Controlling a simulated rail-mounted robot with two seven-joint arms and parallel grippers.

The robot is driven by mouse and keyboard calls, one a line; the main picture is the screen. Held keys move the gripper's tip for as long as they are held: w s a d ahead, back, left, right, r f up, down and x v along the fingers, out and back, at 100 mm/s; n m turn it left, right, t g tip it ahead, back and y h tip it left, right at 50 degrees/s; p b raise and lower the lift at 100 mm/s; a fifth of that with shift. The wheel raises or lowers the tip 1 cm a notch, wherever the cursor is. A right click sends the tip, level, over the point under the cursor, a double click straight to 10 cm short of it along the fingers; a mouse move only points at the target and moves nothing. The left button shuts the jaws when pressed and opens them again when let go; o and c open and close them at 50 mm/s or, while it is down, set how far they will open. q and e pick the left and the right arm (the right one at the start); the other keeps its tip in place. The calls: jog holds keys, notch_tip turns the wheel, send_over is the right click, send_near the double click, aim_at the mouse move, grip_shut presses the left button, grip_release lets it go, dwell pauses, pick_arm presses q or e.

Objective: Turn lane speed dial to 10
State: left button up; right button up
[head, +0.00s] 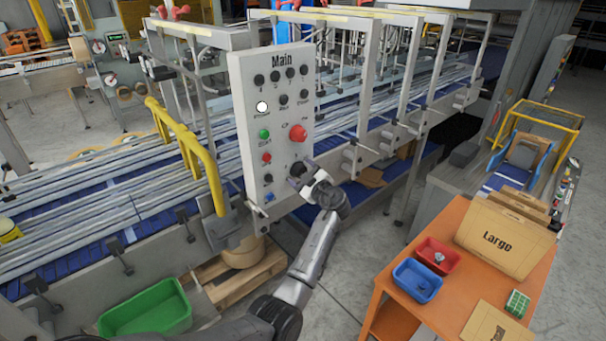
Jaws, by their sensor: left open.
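The grey control panel headed "Main" (281,62) stands upright in the middle of the head view. A dark round dial (298,168) sits low on its right side, partly hidden by my gripper. Its label and setting are too small to read, so I cannot tell for sure that it is the lane speed dial. My left gripper (301,180) is open at the dial, with its fingers close to the panel face. I cannot tell whether they touch the dial. My right gripper is not in view.
A red emergency-type button (298,132) sits above the dial. A yellow rail (188,145) stands left of the panel, by the conveyor (100,195). An orange table (455,225) with bins and a "Large" box (505,240) is at right. Grey floor lies between.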

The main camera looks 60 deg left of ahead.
pick_arm(q)
jog(key=shift+c, duration=0.3)
jog(key=c, duration=0.9)
jog(key=shift+o, duration=0.2)
